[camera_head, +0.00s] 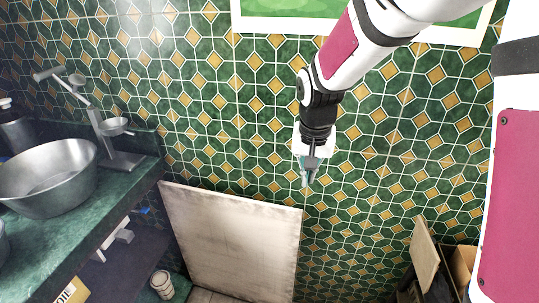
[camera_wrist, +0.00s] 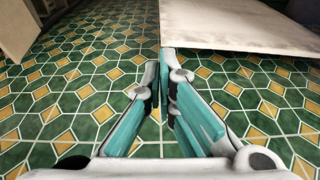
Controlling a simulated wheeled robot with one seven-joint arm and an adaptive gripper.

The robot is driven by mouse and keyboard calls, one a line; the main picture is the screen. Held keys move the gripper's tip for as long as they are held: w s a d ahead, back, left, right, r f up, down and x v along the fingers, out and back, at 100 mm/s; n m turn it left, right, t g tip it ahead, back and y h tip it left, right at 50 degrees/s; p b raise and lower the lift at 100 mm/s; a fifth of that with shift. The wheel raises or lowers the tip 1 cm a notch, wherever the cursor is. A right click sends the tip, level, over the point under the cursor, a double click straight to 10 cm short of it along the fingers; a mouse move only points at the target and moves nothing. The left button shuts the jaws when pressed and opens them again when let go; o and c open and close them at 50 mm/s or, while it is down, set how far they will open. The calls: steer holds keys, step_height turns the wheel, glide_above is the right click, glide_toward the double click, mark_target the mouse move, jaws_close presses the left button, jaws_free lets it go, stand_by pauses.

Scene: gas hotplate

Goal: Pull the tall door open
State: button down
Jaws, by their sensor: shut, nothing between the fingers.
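A pale, worn flat panel (camera_head: 232,240), which looks like the tall door, stands at the lower middle of the head view, right of the counter. Its hinge and handle are not clear to me. It also shows at the upper right of the wrist view (camera_wrist: 245,28). My gripper (camera_head: 306,181) is shut and empty, with its tip above the panel's upper right corner in the head view. In the wrist view my fingertips (camera_wrist: 165,68) are together, near the panel's left corner, against green and yellow tiles. I see no clear touch.
A green counter (camera_head: 95,205) with a metal bowl (camera_head: 45,175) and a scale-like metal stand (camera_head: 110,145) is at left. A cup (camera_head: 162,283) is below. A smaller pale board (camera_head: 425,252) and boxes are at lower right. The tiled area between is clear.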

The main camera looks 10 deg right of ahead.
steer(key=shift+m+t+h, duration=0.4)
steer(key=shift+t, duration=0.2)
steer(key=w+a+f+p, duration=0.1)
steer(key=w+f, duration=0.3)
steer(key=f, duration=0.2)
steer(key=w+a+f+p, duration=0.1)
steer(key=w+f, duration=0.3)
steer(key=f, duration=0.2)
steer(key=w+a+f+p, duration=0.1)
steer(key=w+f, duration=0.3)
steer(key=f, duration=0.2)
steer(key=shift+w+a+f, duration=0.2)
steer(key=shift+a+f, duration=0.1)
steer(key=shift+f, duration=0.05)
